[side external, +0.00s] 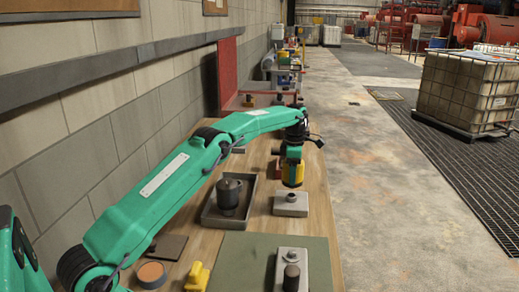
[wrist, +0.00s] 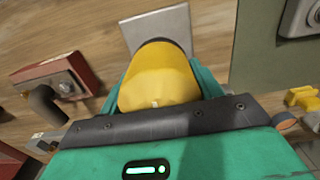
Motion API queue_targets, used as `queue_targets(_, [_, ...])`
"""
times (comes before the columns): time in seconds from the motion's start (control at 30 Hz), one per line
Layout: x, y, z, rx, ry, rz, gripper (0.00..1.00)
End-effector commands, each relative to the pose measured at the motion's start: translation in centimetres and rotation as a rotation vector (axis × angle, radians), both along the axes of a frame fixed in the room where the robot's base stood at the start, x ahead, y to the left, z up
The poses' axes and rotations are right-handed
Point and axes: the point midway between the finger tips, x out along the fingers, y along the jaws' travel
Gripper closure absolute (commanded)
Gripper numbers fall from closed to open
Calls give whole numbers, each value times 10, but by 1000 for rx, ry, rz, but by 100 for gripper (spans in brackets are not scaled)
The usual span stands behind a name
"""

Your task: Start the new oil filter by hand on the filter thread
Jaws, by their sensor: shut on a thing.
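My gripper (side external: 292,156) is shut on the yellow oil filter (side external: 293,174), which hangs roughly upright below it. A light grey block (side external: 284,210) with a small dark stud (side external: 292,197) on top, apparently the filter thread, sits on the bench just under the filter. A small gap seems to show between the filter's lower end and the stud. In the wrist view, the filter (wrist: 158,72) fills the space between my teal jaws (wrist: 155,95). It covers the stud and part of the grey block (wrist: 158,25).
A dark tray (side external: 208,219) holding a dark cylinder (side external: 228,192) lies left of the block. In front is a green mat (side external: 243,262) with another grey block (side external: 305,265). A red box (wrist: 62,72) stands nearby. A yellow part (side external: 197,277) lies near the front.

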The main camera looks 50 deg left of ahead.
Motion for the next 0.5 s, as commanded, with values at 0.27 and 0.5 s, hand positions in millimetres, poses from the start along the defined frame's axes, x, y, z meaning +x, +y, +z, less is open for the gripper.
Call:
queue_targets(0.27, [0,0,-9,0,0,0,69])
queue_targets(0.5, [0,0,-18,0,0,0,69])
